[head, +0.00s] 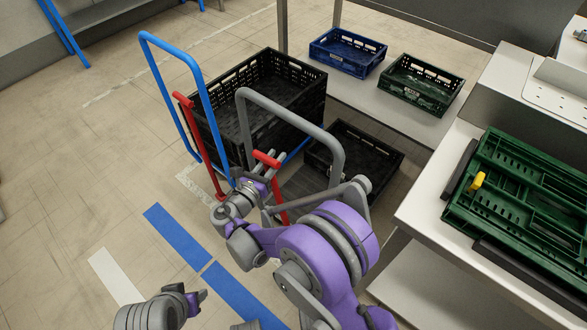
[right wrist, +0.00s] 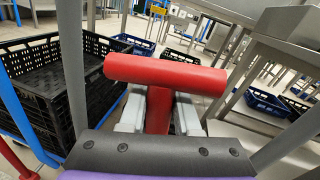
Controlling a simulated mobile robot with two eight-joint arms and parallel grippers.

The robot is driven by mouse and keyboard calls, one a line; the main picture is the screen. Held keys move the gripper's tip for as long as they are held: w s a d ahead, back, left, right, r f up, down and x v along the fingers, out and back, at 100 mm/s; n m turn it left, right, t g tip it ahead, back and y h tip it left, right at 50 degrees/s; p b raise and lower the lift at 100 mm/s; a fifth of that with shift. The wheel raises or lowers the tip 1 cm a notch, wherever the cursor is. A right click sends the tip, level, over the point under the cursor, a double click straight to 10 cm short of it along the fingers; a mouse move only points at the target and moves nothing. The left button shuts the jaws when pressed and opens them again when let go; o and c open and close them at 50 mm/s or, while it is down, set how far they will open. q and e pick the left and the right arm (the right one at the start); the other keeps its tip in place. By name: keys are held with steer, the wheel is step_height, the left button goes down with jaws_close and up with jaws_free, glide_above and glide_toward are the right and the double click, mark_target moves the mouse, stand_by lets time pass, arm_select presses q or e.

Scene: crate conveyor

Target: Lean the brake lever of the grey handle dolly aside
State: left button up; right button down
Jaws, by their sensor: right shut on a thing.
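The grey handle dolly (head: 247,94) stands in the middle of the head view, its tall hoop handle facing me. Its red brake lever (head: 281,213) has a T-shaped top (right wrist: 165,75). My right gripper (head: 264,170) is at the lever top; in the right wrist view its pale fingers sit on both sides of the red stem, just below the crossbar, shut on it. My arm hides part of the lever and the dolly's base. My left gripper (head: 197,298) is low in the head view, away from the dolly; its jaw opening is unclear.
A blue handle dolly (head: 150,38) with its own red lever (head: 205,150) and black crates (head: 227,128) stands left. A low black crate (head: 388,158) lies behind the grey handle. A bench with a green crate (head: 500,140) is at right. The floor at left is free.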

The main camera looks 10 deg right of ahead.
steer(key=shift+w+a+f, duration=0.2)
steer(key=shift+w+a, duration=0.35)
steer(key=shift+w, duration=0.1)
steer(key=c, duration=1)
jaws_free()
steer(key=o, duration=0.4)
steer(key=shift+w+a+f, duration=0.1)
steer(key=shift+w+a, duration=0.05)
steer(key=shift+w, duration=0.1)
steer(key=shift+s, duration=0.1)
